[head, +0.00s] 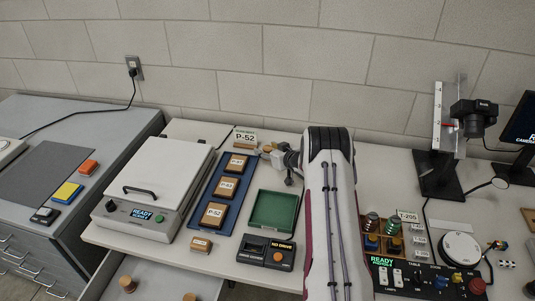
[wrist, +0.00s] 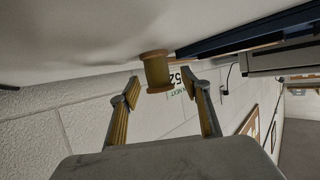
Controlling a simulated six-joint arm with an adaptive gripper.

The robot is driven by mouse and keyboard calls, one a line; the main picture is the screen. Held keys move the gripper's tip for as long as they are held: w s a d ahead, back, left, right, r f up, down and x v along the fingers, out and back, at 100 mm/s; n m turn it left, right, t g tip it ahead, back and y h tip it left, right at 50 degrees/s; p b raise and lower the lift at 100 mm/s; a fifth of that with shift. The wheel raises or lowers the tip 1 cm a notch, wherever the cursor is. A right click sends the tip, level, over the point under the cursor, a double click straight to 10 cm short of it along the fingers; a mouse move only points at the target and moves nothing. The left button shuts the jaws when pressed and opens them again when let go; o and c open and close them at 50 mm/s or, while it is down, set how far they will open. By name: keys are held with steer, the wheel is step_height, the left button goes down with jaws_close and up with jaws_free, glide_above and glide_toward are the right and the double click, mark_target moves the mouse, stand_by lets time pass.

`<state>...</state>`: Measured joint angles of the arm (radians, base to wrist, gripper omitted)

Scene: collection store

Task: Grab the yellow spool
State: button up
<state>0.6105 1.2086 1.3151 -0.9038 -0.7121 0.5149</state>
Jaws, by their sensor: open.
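A yellow spool (wrist: 155,73) with pale wooden-looking flanges shows in the wrist view, between and just beyond the two fingertips of my gripper (wrist: 161,82). The fingers are spread, with visible space on both sides of the spool; I see no contact. In the head view, the spool (head: 267,149) is a small yellowish shape at the back of the table, partly hidden by my gripper (head: 276,153). A sign marked P-52 (head: 244,136) stands just left of it.
A blue tray (head: 228,179) with labelled brown blocks lies to the left, and a green tray (head: 274,210) lies in front. A spool holder (head: 377,252) and a camera stand (head: 438,180) are right of my arm. The wall is close behind.

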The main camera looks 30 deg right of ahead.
mark_target(268, 148)
stand_by(0.4)
steer(key=c, duration=1.1)
steer(key=shift+r, duration=0.2)
steer(key=shift+r, duration=4.8)
